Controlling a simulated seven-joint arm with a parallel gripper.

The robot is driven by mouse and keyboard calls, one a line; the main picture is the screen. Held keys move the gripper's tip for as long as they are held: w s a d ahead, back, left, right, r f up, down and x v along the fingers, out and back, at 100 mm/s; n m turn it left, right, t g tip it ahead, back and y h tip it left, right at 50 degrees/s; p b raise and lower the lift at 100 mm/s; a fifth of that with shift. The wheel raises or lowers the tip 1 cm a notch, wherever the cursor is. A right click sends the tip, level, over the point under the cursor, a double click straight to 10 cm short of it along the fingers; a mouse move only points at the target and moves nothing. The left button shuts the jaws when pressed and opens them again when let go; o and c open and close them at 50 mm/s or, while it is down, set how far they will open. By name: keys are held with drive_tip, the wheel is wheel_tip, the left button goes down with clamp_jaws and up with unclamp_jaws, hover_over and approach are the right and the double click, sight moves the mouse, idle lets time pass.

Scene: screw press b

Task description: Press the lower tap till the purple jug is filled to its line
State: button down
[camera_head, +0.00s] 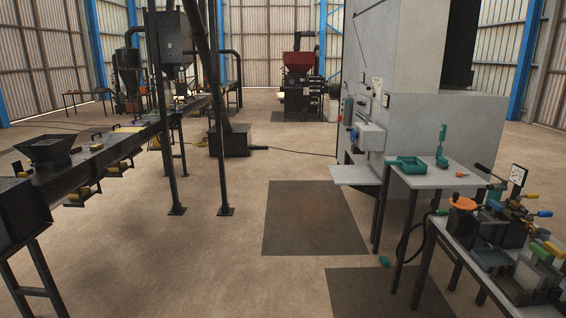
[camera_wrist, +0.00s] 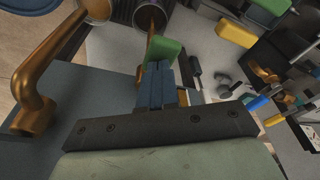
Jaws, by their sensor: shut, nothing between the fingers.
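My gripper (camera_wrist: 159,72) shows in the wrist view with its blue-grey fingers shut and together. A green handle-like piece (camera_wrist: 164,49) is right at the fingertips; I cannot tell whether they touch it. A round, open vessel (camera_wrist: 150,14) with a dark rim and brownish inside is at the top, beyond the fingers. It may be the purple jug, but its colour is unclear and no fill line shows. A copper-coloured bent pipe (camera_wrist: 37,88) is at the left. I cannot tell surely which part is the lower tap. My gripper does not show in the head view.
In the wrist view, a yellow handle (camera_wrist: 237,35) and a green block (camera_wrist: 266,12) are at the upper right. Open floor (camera_head: 225,270) lies to the left.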

drive_tip(key=shift+f, duration=0.7)
drive_tip(key=shift+w+d+v, duration=0.15)
drive_tip(key=shift+d+v, duration=0.1)
drive_tip(key=shift+v, duration=1.05)
drive_tip(key=shift+w+d+v, duration=0.1)
drive_tip(key=shift+d+v, duration=0.1)
drive_tip(key=shift+v, duration=1.15)
drive_tip(key=shift+w+d+v, duration=0.15)
drive_tip(key=shift+d+v, duration=0.1)
drive_tip(key=shift+v, duration=1.05)
drive_tip(key=shift+r, duration=0.2)
